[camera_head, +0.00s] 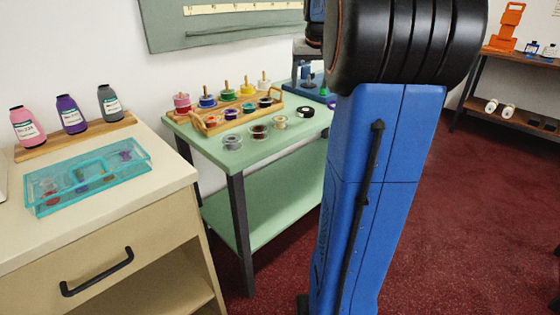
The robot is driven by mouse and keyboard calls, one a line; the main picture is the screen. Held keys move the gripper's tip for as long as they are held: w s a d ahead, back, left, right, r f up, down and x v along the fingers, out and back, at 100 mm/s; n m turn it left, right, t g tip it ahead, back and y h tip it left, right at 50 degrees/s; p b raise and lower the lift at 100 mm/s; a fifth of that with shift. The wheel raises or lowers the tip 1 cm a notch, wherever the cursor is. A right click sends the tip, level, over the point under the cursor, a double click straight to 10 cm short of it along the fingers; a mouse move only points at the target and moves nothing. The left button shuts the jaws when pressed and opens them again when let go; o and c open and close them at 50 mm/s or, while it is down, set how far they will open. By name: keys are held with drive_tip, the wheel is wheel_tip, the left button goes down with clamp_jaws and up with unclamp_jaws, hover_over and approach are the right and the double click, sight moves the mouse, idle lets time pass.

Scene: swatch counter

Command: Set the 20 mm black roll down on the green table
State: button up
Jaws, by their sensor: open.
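The green table (202,145) stands in the middle, behind the cream counter. On its front part lie a grey spool (232,142), a dark brown or black spool (259,131), a beige spool (280,123) and a black round piece with a white patch (305,111). I cannot tell which, if any, is the 20 mm black roll; no width is readable. My large blue and black arm links (385,150) fill the centre right and hide the table's right end. I cannot make out my gripper or its fingers.
A wooden tray (203,129) with coloured spools on pegs takes up the table's back. A blue device (305,75) stands at its far end. The cream counter (60,235) holds a teal box (90,192) and bottles (71,115). A wooden shelf (520,116) stands far right.

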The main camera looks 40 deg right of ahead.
drive_tip(key=s+a+f+n+y, duration=0.1)
drive_tip(key=s+a+f+n, duration=0.2)
drive_tip(key=a, duration=0.9)
drive_tip(key=s+a+f, duration=0.2)
drive_tip(key=s+a, duration=0.3)
drive_tip(key=a, duration=0.7)
drive_tip(key=s+a+f+n+y, duration=0.1)
drive_tip(key=s+a+f+n, duration=0.3)
drive_tip(key=s+a+f, duration=1)
drive_tip(key=s, duration=0.3)
drive_tip(key=shift+t+y, duration=0.4)
drive_tip(key=shift+s, duration=0.1)
